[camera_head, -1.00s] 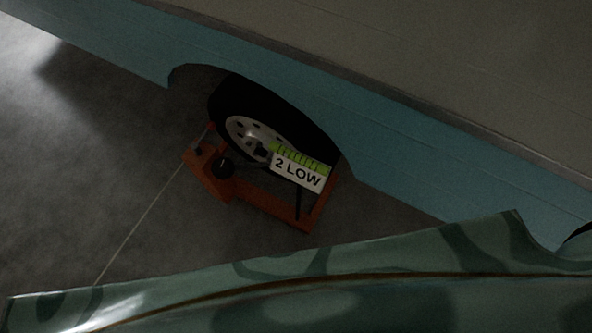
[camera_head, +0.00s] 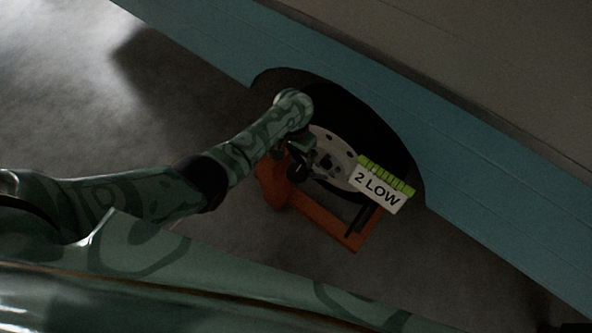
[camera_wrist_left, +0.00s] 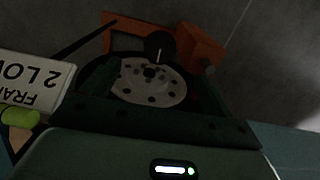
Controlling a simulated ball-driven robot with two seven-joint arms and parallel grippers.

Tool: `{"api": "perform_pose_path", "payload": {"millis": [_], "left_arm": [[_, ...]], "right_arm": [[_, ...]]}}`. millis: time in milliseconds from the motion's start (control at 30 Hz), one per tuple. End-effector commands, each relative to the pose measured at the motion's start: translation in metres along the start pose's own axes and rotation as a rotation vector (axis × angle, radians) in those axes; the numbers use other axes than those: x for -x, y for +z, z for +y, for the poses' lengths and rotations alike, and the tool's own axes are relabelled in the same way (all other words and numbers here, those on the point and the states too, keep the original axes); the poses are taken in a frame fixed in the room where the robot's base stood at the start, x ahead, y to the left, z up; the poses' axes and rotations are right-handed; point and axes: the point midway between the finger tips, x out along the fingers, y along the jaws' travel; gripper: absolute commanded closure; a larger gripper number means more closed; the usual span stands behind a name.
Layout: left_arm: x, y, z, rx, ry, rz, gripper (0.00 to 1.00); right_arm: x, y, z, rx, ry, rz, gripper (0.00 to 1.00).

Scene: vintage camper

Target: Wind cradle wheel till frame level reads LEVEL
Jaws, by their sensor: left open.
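The orange cradle (camera_head: 325,225) stands on the floor at the camper's wheel arch. A dark round knob (camera_head: 297,173), likely the cradle wheel, sits at its near left corner; it also shows in the left wrist view (camera_wrist_left: 158,43) with a pale line on it. The frame level sign (camera_head: 378,190) reads "2 LOW" under a green strip; it is upside down and cut off in the left wrist view (camera_wrist_left: 32,82). My left gripper (camera_head: 318,162) is open and empty, in front of the hub, close to the knob. Contact cannot be told. My right gripper is out of view.
The camper's black tyre (camera_head: 382,140) and pale hub (camera_head: 338,148) fill the arch behind the cradle. The blue camper side (camera_head: 480,200) runs diagonally beyond. Grey floor (camera_head: 180,110) to the left is clear.

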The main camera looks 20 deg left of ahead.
Motion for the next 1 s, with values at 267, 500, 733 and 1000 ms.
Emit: {"api": "perform_pose_path", "payload": {"millis": [267,500,733,1000], "left_arm": [[-0.009,-0.013,-0.002,-0.018,-0.007,-0.008,0.13],[-0.076,-0.011,-0.003,-0.019,-0.006,-0.013,0.13],[-0.124,-0.011,-0.003,-0.018,-0.007,-0.010,0.13],[-0.144,-0.013,-0.004,-0.018,-0.008,-0.003,0.13]], "right_arm": [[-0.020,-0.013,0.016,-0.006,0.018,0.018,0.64],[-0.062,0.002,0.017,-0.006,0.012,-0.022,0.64],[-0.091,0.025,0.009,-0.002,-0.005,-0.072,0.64],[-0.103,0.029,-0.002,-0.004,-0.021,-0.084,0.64]]}}
